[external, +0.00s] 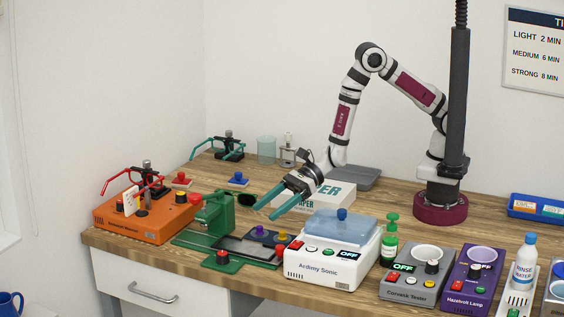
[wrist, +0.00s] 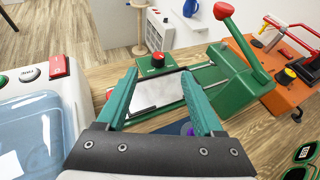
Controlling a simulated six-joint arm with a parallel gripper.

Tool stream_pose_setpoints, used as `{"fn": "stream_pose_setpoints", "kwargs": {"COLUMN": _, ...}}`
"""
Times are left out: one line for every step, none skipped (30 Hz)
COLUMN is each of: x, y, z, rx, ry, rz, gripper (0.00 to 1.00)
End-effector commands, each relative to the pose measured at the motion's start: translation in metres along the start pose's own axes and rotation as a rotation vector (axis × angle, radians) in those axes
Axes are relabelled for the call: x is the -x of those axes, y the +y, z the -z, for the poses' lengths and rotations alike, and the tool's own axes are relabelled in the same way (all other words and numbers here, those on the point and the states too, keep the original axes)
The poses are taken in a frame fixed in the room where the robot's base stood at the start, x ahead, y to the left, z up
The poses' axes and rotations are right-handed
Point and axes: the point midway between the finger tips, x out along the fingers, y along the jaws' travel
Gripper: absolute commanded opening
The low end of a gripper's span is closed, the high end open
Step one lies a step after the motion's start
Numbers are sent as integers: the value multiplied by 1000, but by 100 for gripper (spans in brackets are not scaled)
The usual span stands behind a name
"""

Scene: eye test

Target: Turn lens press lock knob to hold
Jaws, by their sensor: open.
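The lens press (external: 214,217) is a green machine left of centre on the bench, with a red-ball lever; it also shows in the wrist view (wrist: 215,88). Its red lock knob (external: 222,257) sits on a small green plate at the front end; in the wrist view the knob (wrist: 158,58) shows beyond my fingertips, with a pale mark on it. The lettering near the knob is too small to read. My gripper (external: 264,211) is open, with teal fingers apart and nothing between them, above the press and clear of the knob. In the wrist view the fingers (wrist: 158,76) frame the grey plate.
The white Ardmy Sonic cleaner (external: 325,270) stands close on the right. An orange machine (external: 150,222) stands on the left. Purple and yellow knobbed pieces (external: 259,231) lie between press and cleaner. A white paper box (external: 330,203) is behind my gripper.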

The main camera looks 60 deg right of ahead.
Motion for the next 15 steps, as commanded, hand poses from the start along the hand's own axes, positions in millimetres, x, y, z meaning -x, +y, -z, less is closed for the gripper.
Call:
{"fn": "stream_pose_setpoints", "kwargs": {"x": -6, "y": 1, "z": 14, "rx": -2, "ry": 3, "rz": -1, "gripper": 69}}
{"fn": "stream_pose_setpoints", "kwargs": {"x": -8, "y": 1, "z": 18, "rx": 0, "ry": 2, "rz": -1, "gripper": 69}}
{"fn": "stream_pose_setpoints", "kwargs": {"x": -10, "y": 1, "z": 22, "rx": 0, "ry": 0, "rz": -1, "gripper": 69}}
{"fn": "stream_pose_setpoints", "kwargs": {"x": -13, "y": 1, "z": 23, "rx": 1, "ry": -1, "rz": -1, "gripper": 69}}
{"fn": "stream_pose_setpoints", "kwargs": {"x": -16, "y": 1, "z": 24, "rx": 2, "ry": -3, "rz": -2, "gripper": 69}}
{"fn": "stream_pose_setpoints", "kwargs": {"x": -22, "y": 1, "z": 24, "rx": 4, "ry": -3, "rz": -2, "gripper": 69}}
{"fn": "stream_pose_setpoints", "kwargs": {"x": -28, "y": 1, "z": 23, "rx": 4, "ry": -4, "rz": -2, "gripper": 69}}
{"fn": "stream_pose_setpoints", "kwargs": {"x": -35, "y": 1, "z": 23, "rx": 4, "ry": -4, "rz": -2, "gripper": 69}}
{"fn": "stream_pose_setpoints", "kwargs": {"x": -46, "y": 2, "z": 23, "rx": 4, "ry": -4, "rz": -3, "gripper": 69}}
{"fn": "stream_pose_setpoints", "kwargs": {"x": -55, "y": 2, "z": 23, "rx": 5, "ry": -4, "rz": -3, "gripper": 69}}
{"fn": "stream_pose_setpoints", "kwargs": {"x": -64, "y": 2, "z": 23, "rx": 4, "ry": -4, "rz": -3, "gripper": 69}}
{"fn": "stream_pose_setpoints", "kwargs": {"x": -77, "y": 2, "z": 23, "rx": 4, "ry": -4, "rz": -4, "gripper": 69}}
{"fn": "stream_pose_setpoints", "kwargs": {"x": -86, "y": 2, "z": 23, "rx": 4, "ry": -5, "rz": -3, "gripper": 69}}
{"fn": "stream_pose_setpoints", "kwargs": {"x": -95, "y": 2, "z": 23, "rx": 4, "ry": -5, "rz": -3, "gripper": 69}}
{"fn": "stream_pose_setpoints", "kwargs": {"x": -107, "y": 2, "z": 23, "rx": 5, "ry": -5, "rz": -3, "gripper": 69}}
